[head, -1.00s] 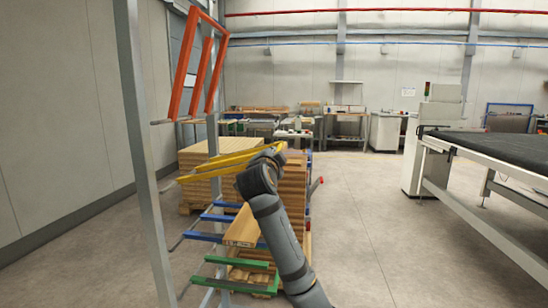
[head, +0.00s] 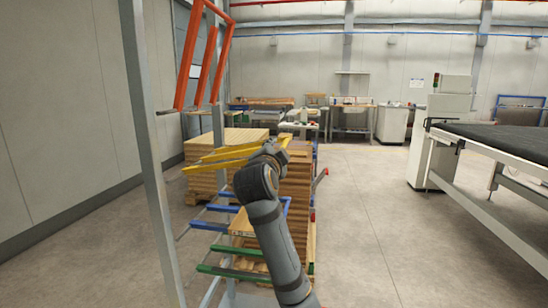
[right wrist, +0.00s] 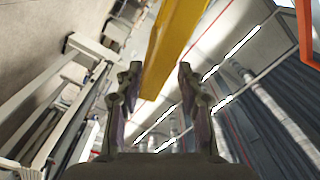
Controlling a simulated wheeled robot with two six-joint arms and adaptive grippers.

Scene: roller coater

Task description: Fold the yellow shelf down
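The yellow shelf (head: 215,161) is a folding frame on the grey rack post (head: 152,150). It sticks out to the right, close to level and slightly raised at its right end. My right gripper (head: 277,149) is at that right end in the head view, partly hidden by my own wrist. In the right wrist view its two fingers (right wrist: 158,88) stand apart. A yellow bar (right wrist: 174,45) of the shelf runs up between and beyond the fingertips. I cannot tell whether a finger touches it. My left gripper is not in view.
An orange shelf (head: 205,60) is folded up above the yellow one. Blue (head: 212,224) and green (head: 235,272) shelves stick out below, with a wooden board (head: 241,222) among them. Stacked boards (head: 298,190) stand behind my arm. The floor to the right is clear up to a conveyor (head: 480,205).

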